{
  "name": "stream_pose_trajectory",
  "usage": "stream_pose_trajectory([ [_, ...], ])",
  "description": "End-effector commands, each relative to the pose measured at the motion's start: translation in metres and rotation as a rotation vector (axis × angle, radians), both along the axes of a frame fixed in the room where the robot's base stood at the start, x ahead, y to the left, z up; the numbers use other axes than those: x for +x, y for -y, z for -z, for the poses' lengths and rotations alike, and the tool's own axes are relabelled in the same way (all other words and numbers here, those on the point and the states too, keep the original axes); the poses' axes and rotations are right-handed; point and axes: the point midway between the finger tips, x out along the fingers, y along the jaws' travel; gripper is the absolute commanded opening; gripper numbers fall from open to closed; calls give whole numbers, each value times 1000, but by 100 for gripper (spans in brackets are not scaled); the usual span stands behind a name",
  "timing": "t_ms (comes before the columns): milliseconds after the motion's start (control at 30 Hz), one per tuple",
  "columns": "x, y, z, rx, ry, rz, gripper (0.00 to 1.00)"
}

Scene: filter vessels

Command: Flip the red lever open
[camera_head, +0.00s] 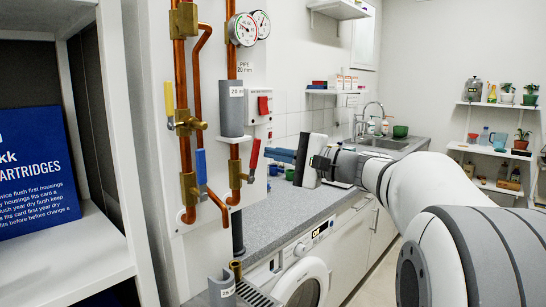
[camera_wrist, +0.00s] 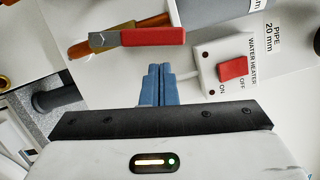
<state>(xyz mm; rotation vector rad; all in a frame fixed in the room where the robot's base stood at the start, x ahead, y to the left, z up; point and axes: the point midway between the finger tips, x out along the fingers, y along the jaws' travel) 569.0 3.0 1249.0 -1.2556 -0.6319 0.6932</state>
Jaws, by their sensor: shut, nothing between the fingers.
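The red lever (camera_head: 254,156) sits on a brass valve on the right-hand copper pipe. In the head view it points up, tilted slightly right of the pipe. In the wrist view the red lever (camera_wrist: 150,37) lies across the upper left, roughly along the copper pipe. My gripper (camera_head: 270,154) is just right of the lever in the head view, its blue fingers pointing left. In the wrist view my gripper (camera_wrist: 155,70) has its fingers together and empty, with the tips just below the lever. I cannot tell whether they touch it.
A yellow lever (camera_head: 169,98) and a blue lever (camera_head: 201,167) sit on the left pipe. A red switch (camera_head: 263,105) is on the white water heater box, close above my fingers. Grey pipe (camera_head: 231,110) and gauges (camera_head: 245,29) are above. The counter (camera_head: 285,205) lies below.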

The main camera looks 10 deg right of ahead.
Motion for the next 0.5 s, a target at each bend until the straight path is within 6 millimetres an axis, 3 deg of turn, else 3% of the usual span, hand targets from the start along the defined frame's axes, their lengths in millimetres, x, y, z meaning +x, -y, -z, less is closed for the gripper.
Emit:
stream_pose_trajectory([
  [100, 12, 20, 10, -1, -1, 0, 0],
  [300, -24, 57, 10, -2, 2, 4, 0],
  [500, -45, 82, 12, -1, 0, 0, 0],
])
